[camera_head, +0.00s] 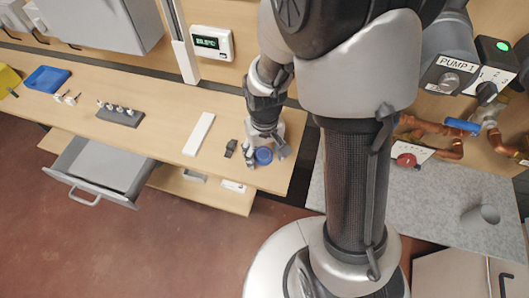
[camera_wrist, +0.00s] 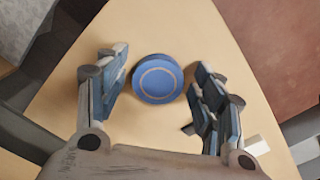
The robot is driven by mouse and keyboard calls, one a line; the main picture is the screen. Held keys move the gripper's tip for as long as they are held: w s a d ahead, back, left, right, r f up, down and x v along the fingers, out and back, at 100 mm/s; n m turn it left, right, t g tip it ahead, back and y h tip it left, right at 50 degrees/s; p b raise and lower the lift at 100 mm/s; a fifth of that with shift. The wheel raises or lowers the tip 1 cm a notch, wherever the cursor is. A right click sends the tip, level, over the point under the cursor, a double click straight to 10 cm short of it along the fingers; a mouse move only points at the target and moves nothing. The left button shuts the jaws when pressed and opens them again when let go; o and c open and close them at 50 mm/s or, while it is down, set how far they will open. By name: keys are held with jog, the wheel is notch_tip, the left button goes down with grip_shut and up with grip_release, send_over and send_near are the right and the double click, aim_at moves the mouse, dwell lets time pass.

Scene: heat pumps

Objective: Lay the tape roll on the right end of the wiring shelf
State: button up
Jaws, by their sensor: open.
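A round blue disc, which looks like the tape roll (camera_head: 263,156), lies flat on the wooden worktop near its right end. In the wrist view the tape roll (camera_wrist: 157,79) shows a pale ring on its face. My gripper (camera_head: 266,153) is open above the worktop, with its fingers on either side of the roll. In the wrist view my gripper (camera_wrist: 160,95) has the roll between its fingertips, with gaps on both sides.
A small dark block (camera_head: 231,148) and a white strip (camera_head: 199,134) lie left of the gripper. A grey rack with pegs (camera_head: 120,115) and a blue tray (camera_head: 47,79) stand farther left. An open drawer (camera_head: 105,165) juts out below. Copper pipes (camera_head: 430,127) stand at right.

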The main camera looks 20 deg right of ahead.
notch_tip(320, 180, up, 12)
jog(key=r+p, duration=0.1)
jog(key=p, duration=0.4)
notch_tip(320, 180, up, 8)
jog(key=t, duration=0.2)
send_over(264, 159)
jog(key=s, duration=0.5)
jog(key=s+r+t, duration=0.2)
jog(key=s+r, duration=0.4)
jog(key=s, duration=0.3)
jog(key=shift+d+r+t+b, duration=0.2)
jog(key=shift+r+t+b, duration=0.05)
jog(key=shift+t+b, duration=0.05)
jog(key=shift+c, duration=0.5)
